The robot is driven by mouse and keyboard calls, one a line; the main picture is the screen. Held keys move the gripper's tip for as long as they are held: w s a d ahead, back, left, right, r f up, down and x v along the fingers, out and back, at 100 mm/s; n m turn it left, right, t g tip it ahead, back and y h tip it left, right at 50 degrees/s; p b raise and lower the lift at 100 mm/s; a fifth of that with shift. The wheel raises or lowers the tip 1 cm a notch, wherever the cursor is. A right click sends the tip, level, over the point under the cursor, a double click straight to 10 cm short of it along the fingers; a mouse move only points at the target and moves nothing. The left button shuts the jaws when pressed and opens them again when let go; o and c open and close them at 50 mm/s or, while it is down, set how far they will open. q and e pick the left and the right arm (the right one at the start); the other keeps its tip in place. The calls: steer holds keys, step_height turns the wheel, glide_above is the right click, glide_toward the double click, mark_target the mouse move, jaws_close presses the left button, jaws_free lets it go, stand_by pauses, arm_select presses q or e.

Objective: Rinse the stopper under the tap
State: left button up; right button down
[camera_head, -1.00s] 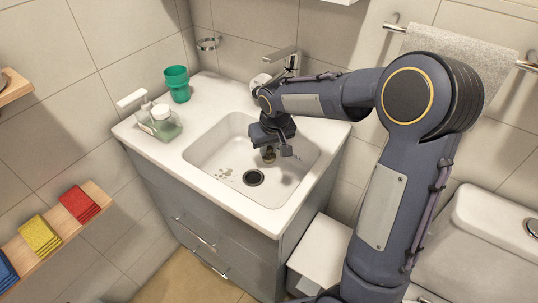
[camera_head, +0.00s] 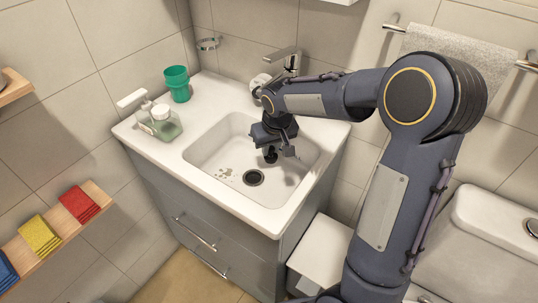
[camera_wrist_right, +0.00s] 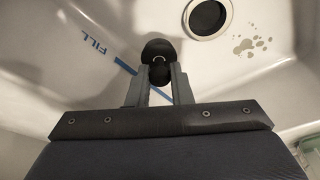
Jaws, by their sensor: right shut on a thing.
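The stopper (camera_head: 270,155) is small, dark and rounded. My right gripper (camera_head: 280,148) is shut on it and holds it inside the white basin (camera_head: 213,147), behind the drain. In the right wrist view the stopper (camera_wrist_right: 158,48) shows black between the two fingertips (camera_wrist_right: 159,75). The chrome tap (camera_head: 289,57) stands at the back of the basin, partly hidden by my right arm. I cannot make out a water stream. My left gripper is not in view.
The drain hole (camera_head: 253,177) is open, with stain spots (camera_head: 225,174) beside it. A soap dispenser (camera_head: 158,121) and a green cup (camera_head: 178,84) stand on the left of the counter. A towel (camera_head: 458,59) hangs at the right.

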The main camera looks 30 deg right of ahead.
steer(key=shift+w+a, duration=0.15)
steer(key=shift+a, duration=0.1)
steer(key=shift+a, duration=0.1)
steer(key=shift+s+a+b, duration=0.25)
steer(key=shift+s+a, duration=0.05)
steer(key=shift+s, duration=0.4)
steer(key=shift+s+a+b, duration=0.2)
steer(key=shift+s+a, duration=0.1)
steer(key=shift+s, duration=0.35)
steer(key=shift+s+a+b, duration=0.2)
steer(key=shift+s+a, duration=0.2)
steer(key=shift+s, duration=0.35)
steer(key=shift+s+a+b, duration=0.15)
steer(key=shift+s+a, duration=0.2)
steer(key=shift+s, duration=0.4)
steer(key=shift+s+a+b, duration=0.2)
steer(key=shift+s+a, duration=0.2)
steer(key=shift+s, duration=0.35)
steer(key=s+a+r+p, duration=0.2)
steer(key=s+r, duration=0.2)
steer(key=shift+s+a, duration=0.15)
steer(key=shift+s, duration=0.1)
